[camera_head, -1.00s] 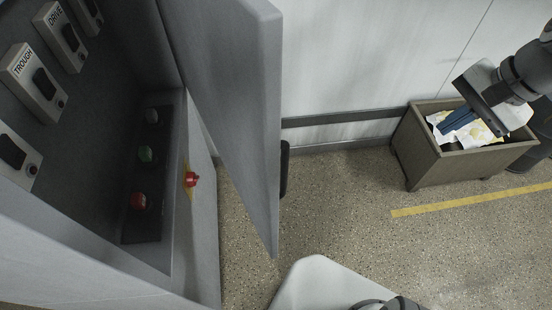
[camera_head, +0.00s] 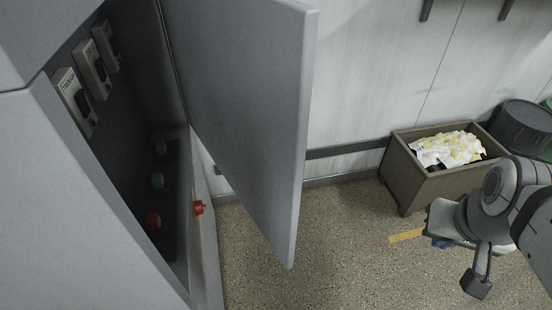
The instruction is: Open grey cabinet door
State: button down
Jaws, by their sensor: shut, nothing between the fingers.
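The grey cabinet door (camera_head: 245,115) stands swung wide open in the head view, its free edge toward the lower right. The grey cabinet (camera_head: 75,200) is at the left, its dark inside showing past the door. My gripper (camera_head: 442,244) is at the right, low in front of the wooden bin and well apart from the door. Its blue fingers are shut, with nothing held, and are mostly hidden by my wrist.
Labelled switches (camera_head: 76,102) and several buttons (camera_head: 157,181) are inside the cabinet. A red knob (camera_head: 199,208) sits on its side. A wooden bin (camera_head: 411,182) of crumpled paper and a dark drum (camera_head: 522,125) stand right. Speckled floor (camera_head: 330,245) is clear between.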

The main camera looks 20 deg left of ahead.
aim_at(244, 69)
jog(key=u, duration=2.6)
jog(key=k, duration=1.65)
jog(key=z, duration=0.75)
jog(key=i, duration=1.5)
